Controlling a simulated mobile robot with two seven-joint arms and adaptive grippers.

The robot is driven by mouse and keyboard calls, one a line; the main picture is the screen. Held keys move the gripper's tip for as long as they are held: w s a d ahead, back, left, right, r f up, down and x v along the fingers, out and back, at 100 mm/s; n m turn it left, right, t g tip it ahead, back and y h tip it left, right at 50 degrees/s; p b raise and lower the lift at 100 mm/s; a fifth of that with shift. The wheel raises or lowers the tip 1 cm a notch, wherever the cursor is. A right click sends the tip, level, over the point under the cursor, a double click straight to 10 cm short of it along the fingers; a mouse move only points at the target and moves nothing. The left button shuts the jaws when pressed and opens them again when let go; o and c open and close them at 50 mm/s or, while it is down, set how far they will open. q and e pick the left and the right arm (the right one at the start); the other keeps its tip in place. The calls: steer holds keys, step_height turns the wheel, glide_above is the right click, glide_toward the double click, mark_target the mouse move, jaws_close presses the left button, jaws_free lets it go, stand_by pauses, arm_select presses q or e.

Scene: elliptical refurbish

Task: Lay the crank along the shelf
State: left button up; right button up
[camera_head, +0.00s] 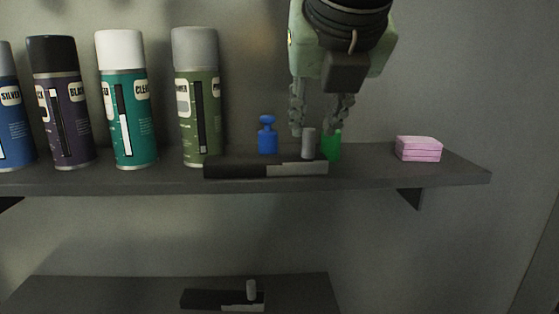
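A crank (235,168), a black bar with a grey end section and an upright grey peg, lies lengthwise along the front edge of the upper shelf (455,172). A similar crank (208,299) lies on the lower shelf (90,296). My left gripper (317,128) hangs from above, fingers pointing down and spread apart. It is just over the peg end of the upper crank, with the peg top below and between the fingertips; I cannot tell if they touch it. My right gripper is not in view.
A blue knobbed piece (268,137) stands behind the crank, and a green piece (331,146) stands by the right finger. Several spray cans, including a green one (197,100), line the left. A pink block stack (418,149) sits at the right, with bare shelf around it.

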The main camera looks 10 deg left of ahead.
mark_target(305, 148)
arm_select(q)
steer(key=x, duration=0.6)
steer(key=shift+a+f+b, duration=0.25)
steer(key=shift+a+b, duration=0.05)
steer(key=shift+w+a+f, duration=0.1)
steer(key=shift+w+f, duration=0.1)
steer(key=shift+f, duration=0.15)
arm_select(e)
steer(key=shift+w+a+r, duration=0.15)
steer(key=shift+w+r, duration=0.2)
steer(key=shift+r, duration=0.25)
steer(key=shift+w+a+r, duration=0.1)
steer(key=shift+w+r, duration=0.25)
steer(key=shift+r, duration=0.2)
arm_select(q)
steer(key=shift+c, duration=0.3)
steer(key=c, duration=0.5)
jaws_close()
steer(key=shift+w+r, duration=0.1)
steer(key=shift+r, duration=0.1)
